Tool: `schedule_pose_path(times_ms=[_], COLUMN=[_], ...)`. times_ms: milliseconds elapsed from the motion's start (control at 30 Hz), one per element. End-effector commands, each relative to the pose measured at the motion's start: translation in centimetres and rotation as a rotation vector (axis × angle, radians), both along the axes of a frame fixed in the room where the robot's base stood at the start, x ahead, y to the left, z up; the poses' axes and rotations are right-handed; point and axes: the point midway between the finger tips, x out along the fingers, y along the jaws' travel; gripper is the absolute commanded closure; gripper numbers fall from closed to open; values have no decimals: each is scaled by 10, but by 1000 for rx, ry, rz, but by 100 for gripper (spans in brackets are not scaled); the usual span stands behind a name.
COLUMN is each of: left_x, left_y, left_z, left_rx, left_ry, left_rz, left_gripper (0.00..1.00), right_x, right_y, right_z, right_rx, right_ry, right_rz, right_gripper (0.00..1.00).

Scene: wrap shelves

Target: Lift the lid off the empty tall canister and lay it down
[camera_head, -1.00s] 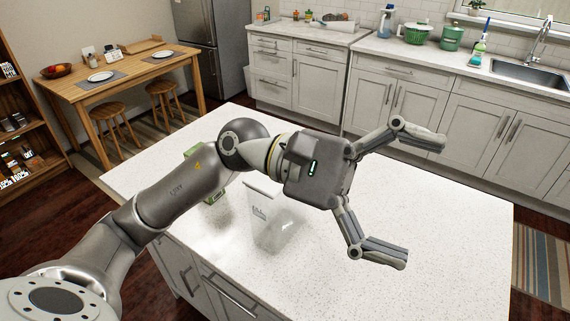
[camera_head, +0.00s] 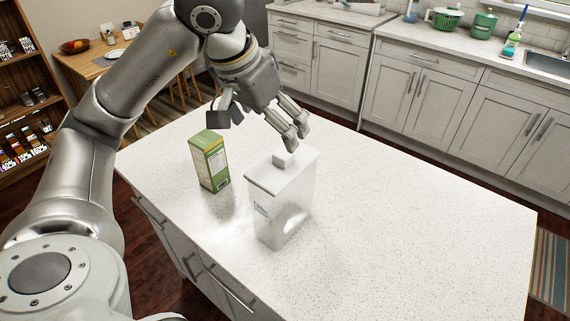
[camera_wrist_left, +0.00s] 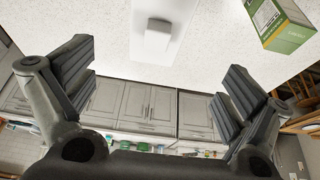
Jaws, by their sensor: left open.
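The tall canister (camera_head: 284,214) is clear and looks empty, standing upright on the white island top. Its white lid (camera_head: 286,171) is on it, with a small raised knob (camera_head: 284,159) on top. My left gripper (camera_head: 256,126) is open and empty, above and just behind the canister, its fingers pointing down toward the knob without visibly touching it. In the left wrist view, the lid's knob (camera_wrist_left: 158,36) lies ahead between the two spread fingers (camera_wrist_left: 155,86). My right gripper is not in view.
A green carton (camera_head: 209,161) stands on the island to the left of the canister. The speckled island top (camera_head: 400,215) is bare to the right of the canister. Grey cabinets (camera_head: 430,95) line the back, beyond the floor gap.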

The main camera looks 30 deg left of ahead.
Motion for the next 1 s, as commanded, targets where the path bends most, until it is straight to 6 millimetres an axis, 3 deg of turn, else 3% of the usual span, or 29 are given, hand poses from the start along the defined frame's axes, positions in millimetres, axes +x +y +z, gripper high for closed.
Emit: schedule_pose_path(times_ms=[233,567,1000], left_x=[11,18,33], left_y=[-2,-3,-7], left_z=[-31,-48,-88], left_rx=[-3,-4,-5], left_ry=[6,5,3], left_rz=[1,-1,-1], left_gripper=[2,2,2], right_x=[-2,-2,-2], right_y=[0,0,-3], right_z=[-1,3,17], right_rx=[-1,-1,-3], right_ry=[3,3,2], right_rz=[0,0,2], right_gripper=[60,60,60])
